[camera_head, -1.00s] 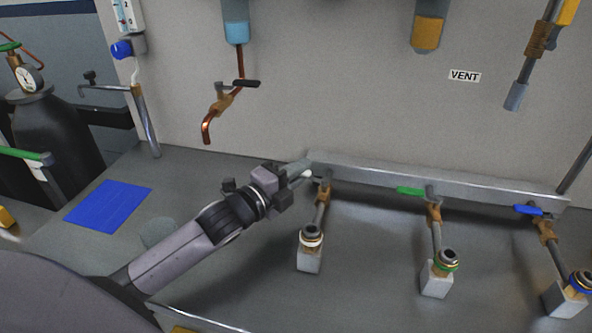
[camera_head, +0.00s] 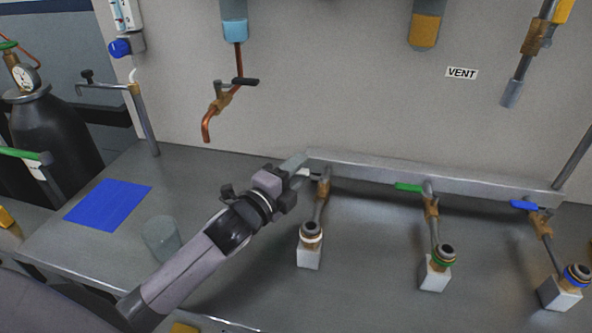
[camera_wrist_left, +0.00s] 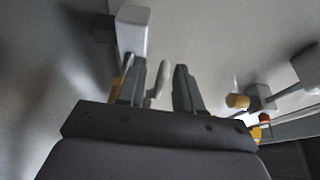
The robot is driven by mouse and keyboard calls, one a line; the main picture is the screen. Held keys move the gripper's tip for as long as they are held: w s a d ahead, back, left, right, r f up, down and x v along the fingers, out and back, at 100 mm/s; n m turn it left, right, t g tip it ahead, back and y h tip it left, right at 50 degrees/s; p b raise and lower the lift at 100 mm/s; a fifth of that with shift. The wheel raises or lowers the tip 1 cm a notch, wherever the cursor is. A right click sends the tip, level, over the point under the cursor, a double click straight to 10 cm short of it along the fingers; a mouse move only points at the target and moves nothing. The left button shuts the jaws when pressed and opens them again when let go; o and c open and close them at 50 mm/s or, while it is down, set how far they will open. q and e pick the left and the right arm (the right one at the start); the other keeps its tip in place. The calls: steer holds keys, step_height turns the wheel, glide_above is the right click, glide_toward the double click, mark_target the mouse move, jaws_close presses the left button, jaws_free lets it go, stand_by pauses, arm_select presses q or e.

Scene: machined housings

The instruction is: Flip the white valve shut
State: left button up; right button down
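The white valve (camera_head: 324,187) is the leftmost of the valves on the grey manifold bar, above the fitting with a white ring (camera_head: 311,231). A small part of its white handle (camera_head: 317,174) shows beside my left fingertips; the rest is hidden. My left gripper (camera_head: 297,165) is at the left end of the bar, by this handle. In the left wrist view, the two fingers of my left gripper (camera_wrist_left: 160,84) stand apart. A pale lever (camera_wrist_left: 158,80) shows between them, closer to the left finger; I cannot tell whether they touch. My right gripper is not in view.
The manifold bar (camera_head: 450,183) also carries valves with a green handle (camera_head: 408,187) and a blue handle (camera_head: 523,205). A copper spout (camera_head: 208,122) hangs on the wall above. A clear beaker (camera_head: 161,238) and a blue mat (camera_head: 108,205) are left of my arm.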

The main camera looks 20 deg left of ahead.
arm_select(q)
steer(key=s+a, duration=0.1)
steer(key=s, duration=0.6)
steer(key=shift+a+b, duration=0.25)
steer(key=shift+b, duration=0.1)
stand_by(0.4)
